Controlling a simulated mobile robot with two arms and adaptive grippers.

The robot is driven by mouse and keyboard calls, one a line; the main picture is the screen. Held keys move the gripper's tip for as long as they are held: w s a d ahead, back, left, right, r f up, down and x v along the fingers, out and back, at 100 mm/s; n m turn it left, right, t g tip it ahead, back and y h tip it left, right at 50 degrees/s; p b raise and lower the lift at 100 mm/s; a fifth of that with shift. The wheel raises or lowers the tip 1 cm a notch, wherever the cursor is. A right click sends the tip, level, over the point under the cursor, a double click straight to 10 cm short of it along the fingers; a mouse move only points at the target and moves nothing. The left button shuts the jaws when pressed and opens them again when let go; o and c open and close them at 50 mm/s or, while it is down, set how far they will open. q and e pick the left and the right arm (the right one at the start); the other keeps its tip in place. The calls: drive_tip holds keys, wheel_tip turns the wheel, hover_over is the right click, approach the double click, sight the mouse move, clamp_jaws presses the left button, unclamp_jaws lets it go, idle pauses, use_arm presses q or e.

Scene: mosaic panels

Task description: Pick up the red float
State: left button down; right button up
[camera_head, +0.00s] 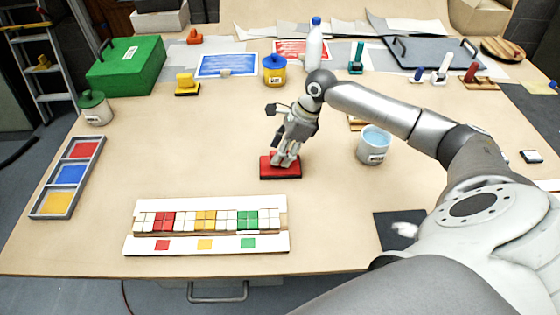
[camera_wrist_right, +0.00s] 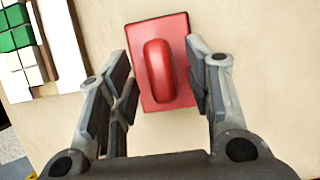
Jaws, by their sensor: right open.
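The red float (camera_head: 281,171) is a flat red block with a raised rounded red handle. It lies on the table just behind the right end of the mosaic panel. My right gripper (camera_head: 284,160) is directly over it, pointing down. In the right wrist view the red float (camera_wrist_right: 180,92) lies between the two open fingers (camera_wrist_right: 163,100), with its handle in the middle. The fingers reach alongside the block's edges. I cannot tell whether they touch it. My left gripper is not in view.
The mosaic panel (camera_head: 130,243) lies in front, and a tile tray (camera_head: 37,208) is at the left. A cup of blue water (camera_head: 372,150) stands right of the float. The table left of the float is clear.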

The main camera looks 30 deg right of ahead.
drive_tip(key=shift+w+a+f, duration=0.15)
drive_tip(key=shift+a+f, duration=0.1)
drive_tip(key=shift+f, duration=0.4)
clamp_jaws()
drive_tip(key=shift+r, duration=0.1)
drive_tip(key=shift+r+b, duration=0.3)
drive_tip(key=shift+r, duration=0.35)
drive_tip(key=s+a+r+b, duration=0.2)
drive_tip(key=s+a+r, duration=0.4)
drive_tip(key=s+r, duration=0.5)
drive_tip(key=shift+s+a+r+b, duration=0.15)
drive_tip(key=shift+s+r+b, duration=0.25)
drive_tip(key=shift+s, duration=0.4)
